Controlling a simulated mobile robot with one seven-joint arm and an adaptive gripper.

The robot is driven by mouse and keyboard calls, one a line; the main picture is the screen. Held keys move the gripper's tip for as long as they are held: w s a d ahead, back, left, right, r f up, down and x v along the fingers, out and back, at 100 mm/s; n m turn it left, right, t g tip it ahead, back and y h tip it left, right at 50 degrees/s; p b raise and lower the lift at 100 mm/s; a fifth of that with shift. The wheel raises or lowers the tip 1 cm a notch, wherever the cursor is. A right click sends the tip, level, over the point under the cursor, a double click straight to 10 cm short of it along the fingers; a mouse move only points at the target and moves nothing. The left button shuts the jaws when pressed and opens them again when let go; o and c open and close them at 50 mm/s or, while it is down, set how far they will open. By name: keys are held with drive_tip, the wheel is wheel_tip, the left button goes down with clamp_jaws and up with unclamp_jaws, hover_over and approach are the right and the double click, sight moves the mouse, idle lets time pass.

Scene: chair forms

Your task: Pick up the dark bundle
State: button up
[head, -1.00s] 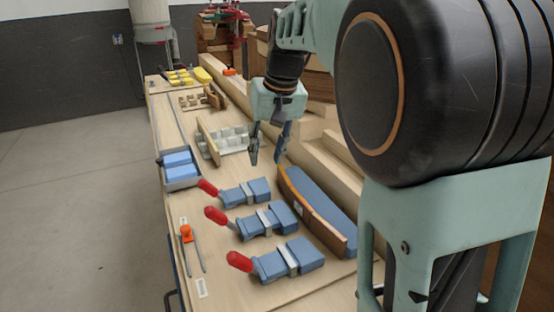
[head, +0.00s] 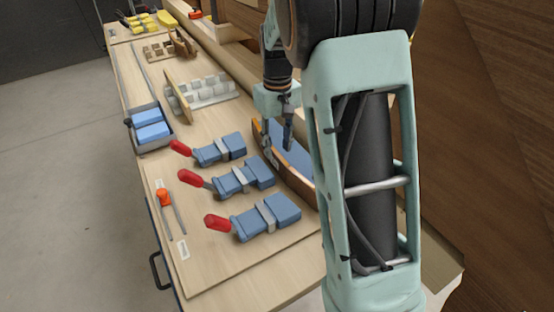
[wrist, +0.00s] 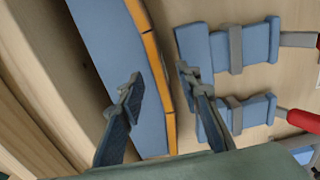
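I cannot pick out anything that is clearly a dark bundle in these views. My gripper (head: 276,139) is open and empty, pointing down at the far end of a curved form (head: 297,158) with a blue face and a wooden, orange-edged side. In the wrist view my gripper (wrist: 160,88) has its fingers apart, with the curved form (wrist: 118,62) behind and between them. One finger appears over the blue face and the other over the gap beside the orange edge. Contact cannot be told. My arm hides the near end of the form in the head view.
Several blue clamps with red handles (head: 265,217) lie left of the form. A grey tray with blue blocks (head: 157,146) sits at the table's left edge. An orange-topped tool (head: 165,197) lies near the front. Wooden beams (wrist: 25,75) run along the form's other side.

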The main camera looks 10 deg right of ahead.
sight(277, 161)
drive_tip(key=shift+w+d+f, duration=0.1)
drive_tip(key=shift+w+f, duration=0.05)
drive_tip(key=shift+f, duration=1.3)
drive_tip(key=shift+c, duration=0.7)
clamp_jaws()
